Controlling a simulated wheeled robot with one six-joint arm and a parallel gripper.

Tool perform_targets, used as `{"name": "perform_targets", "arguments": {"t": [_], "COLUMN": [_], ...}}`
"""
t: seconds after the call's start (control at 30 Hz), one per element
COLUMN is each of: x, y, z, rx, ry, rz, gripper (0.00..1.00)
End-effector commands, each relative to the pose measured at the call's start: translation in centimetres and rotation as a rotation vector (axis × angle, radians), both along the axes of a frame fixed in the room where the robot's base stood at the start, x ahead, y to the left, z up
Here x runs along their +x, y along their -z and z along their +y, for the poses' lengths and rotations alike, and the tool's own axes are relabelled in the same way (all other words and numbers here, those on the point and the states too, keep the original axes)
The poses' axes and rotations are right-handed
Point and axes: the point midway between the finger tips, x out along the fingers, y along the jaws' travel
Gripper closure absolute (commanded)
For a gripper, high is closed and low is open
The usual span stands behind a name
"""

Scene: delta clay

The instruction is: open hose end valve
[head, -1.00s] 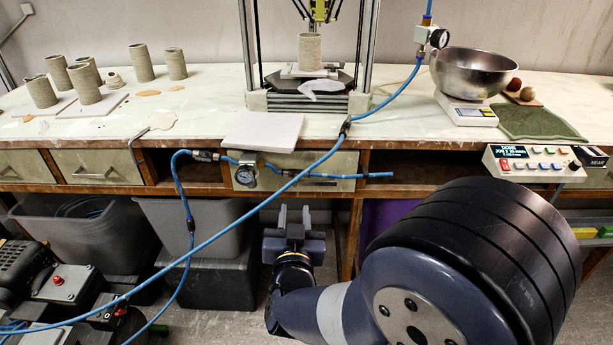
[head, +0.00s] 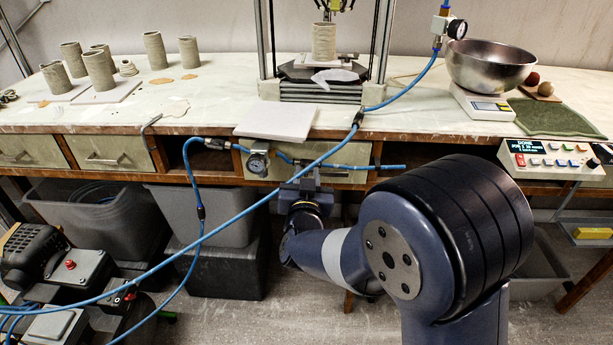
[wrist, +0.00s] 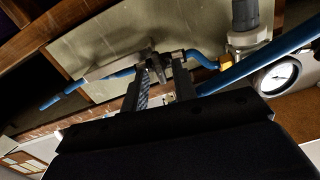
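The hose end valve is a small dark fitting with a short lever (wrist: 152,58), in line with a thin blue hose (wrist: 118,76) along the drawer front in the wrist view. In the head view the blue hose end (head: 390,167) sticks out to the right under the bench edge, and the valve is small and partly hidden by my gripper. My gripper (wrist: 160,72) is open, its two fingers apart and pointing at the valve. The valve's lever shows between the fingertips; I cannot tell whether they touch it. The gripper (head: 302,180) is just below the hose in the head view.
A pressure gauge (head: 258,162) with a regulator sits left of the valve and also shows in the wrist view (wrist: 277,76). A longer blue hose (head: 250,207) crosses diagonally in front. Grey bins (head: 215,213) stand below the bench. A white slab (head: 276,122) overhangs the bench edge above.

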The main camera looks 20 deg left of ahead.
Motion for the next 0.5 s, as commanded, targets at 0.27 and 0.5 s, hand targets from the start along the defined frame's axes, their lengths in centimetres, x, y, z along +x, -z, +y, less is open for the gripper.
{"name": "perform_targets", "arguments": {"t": [0.27,0.5], "x": [-0.03,-0.03], "y": [-0.01,-0.02], "z": [0.0,-0.01], "rx": [0.0,0.0], "ry": [0.0,0.0], "rz": [0.0,0.0], "gripper": [0.97,1.0]}}
